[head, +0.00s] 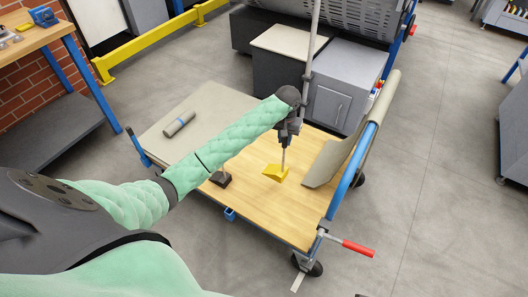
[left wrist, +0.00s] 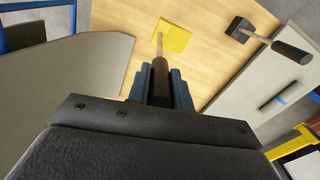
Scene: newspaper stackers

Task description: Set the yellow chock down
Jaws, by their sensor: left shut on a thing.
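The yellow chock (head: 274,173) is at the lower end of a thin rod, over the wooden deck of the cart (head: 285,218). My left gripper (head: 286,137) is above it, pointing down. In the left wrist view my left gripper (left wrist: 160,88) is shut on the dark grip of the rod that runs to the yellow chock (left wrist: 173,38). The chock is at or very close to the deck; I cannot tell whether it touches. My right gripper is not in view.
A black block (head: 220,179) stands on the deck to the left; its handle (left wrist: 291,48) shows in the left wrist view. A banded grey roll (head: 179,124) lies on a grey sheet (head: 213,101). A curved grey panel (head: 328,162) stands right. The front deck is clear.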

